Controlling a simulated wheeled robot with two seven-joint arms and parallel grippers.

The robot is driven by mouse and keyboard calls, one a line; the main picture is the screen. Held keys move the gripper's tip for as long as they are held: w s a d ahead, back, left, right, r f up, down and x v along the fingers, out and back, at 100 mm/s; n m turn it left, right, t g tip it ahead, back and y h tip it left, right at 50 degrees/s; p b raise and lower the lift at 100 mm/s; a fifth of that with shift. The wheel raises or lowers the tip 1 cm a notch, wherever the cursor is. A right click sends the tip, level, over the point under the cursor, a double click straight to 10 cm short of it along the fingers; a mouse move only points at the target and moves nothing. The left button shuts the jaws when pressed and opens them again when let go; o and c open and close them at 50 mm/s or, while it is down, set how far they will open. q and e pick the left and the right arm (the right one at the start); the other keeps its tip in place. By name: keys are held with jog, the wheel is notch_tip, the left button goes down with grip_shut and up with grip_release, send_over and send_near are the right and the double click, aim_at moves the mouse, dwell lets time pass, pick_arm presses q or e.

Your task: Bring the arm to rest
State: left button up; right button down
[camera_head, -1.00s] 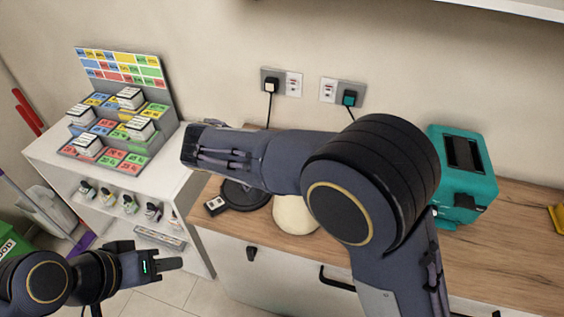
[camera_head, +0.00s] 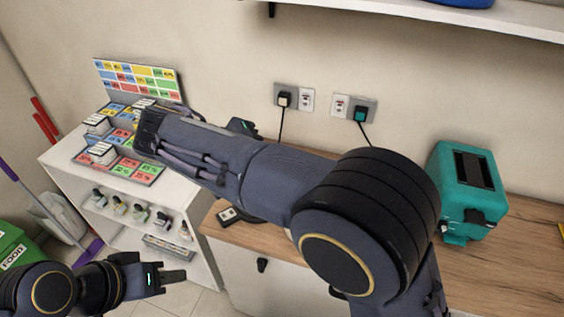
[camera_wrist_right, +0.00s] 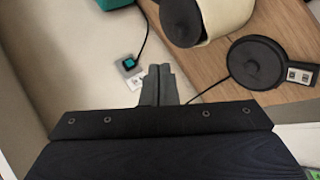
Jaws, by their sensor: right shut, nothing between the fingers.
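My right arm (camera_head: 250,175) stretches across the middle of the head view, and its gripper is mostly hidden behind it there. In the right wrist view the right gripper (camera_wrist_right: 158,85) has its two grey fingers together with nothing between them. They appear in front of the wall and a socket, with the counter beside them. My left gripper (camera_head: 172,277) is at the lower left of the head view, low in front of the white shelf unit. It holds nothing visible, and its fingers are seen too much side-on to tell the gap.
A teal toaster (camera_head: 467,190) stands on the wooden counter (camera_head: 515,265) at right. A round black plate (camera_wrist_right: 255,62) and a cream vessel (camera_wrist_right: 228,15) are on the counter. The white shelf unit (camera_head: 75,165) carries a stepped, coloured rack (camera_head: 137,75). Wall sockets (camera_head: 340,105) have plugs and cords.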

jog(key=s+d+f+m+g+y, duration=0.1)
jog(key=s+d+g+y, duration=0.15)
jog(key=d, duration=0.65)
jog(key=s+d+f+g+y, duration=0.15)
jog(key=d+y, duration=0.25)
jog(key=d, duration=0.5)
jog(key=s+d+f+m+t+y, duration=0.2)
jog(key=s+d+f+y, duration=0.1)
jog(key=s, duration=0.5)
jog(key=s+d+f+m+t+y, duration=0.2)
jog(key=s+d+f+m+y, duration=0.1)
jog(key=s, duration=0.5)
jog(key=shift+s+d, duration=0.3)
